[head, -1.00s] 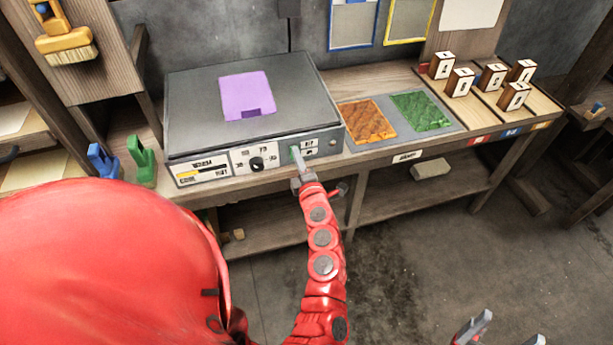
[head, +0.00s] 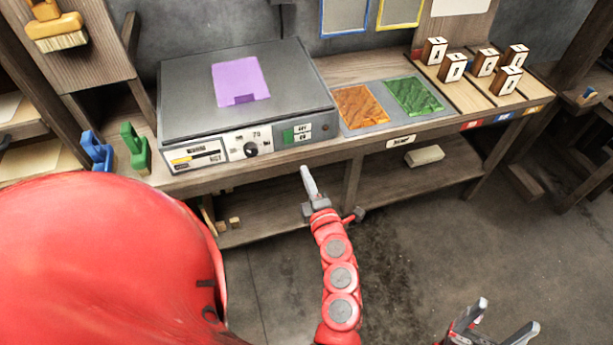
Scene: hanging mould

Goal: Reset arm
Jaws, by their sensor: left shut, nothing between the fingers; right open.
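My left gripper (head: 309,183) is shut and empty. It is in front of the workbench, below the right part of the front panel of the grey hot-plate box (head: 180,110), and apart from it. The panel has a dark knob (head: 251,149) and a green switch (head: 288,136). A purple sheet (head: 240,82) lies on top of the box. My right gripper (head: 505,318) is open and empty at the bottom right, over the floor.
Orange (head: 361,107) and green (head: 414,96) textured sheets lie on a grey mat right of the box. Several small wooden blocks (head: 453,67) stand further right. Blue (head: 96,151) and green (head: 135,147) clamp-like tools stand at left. A pale block (head: 424,156) sits on the lower shelf.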

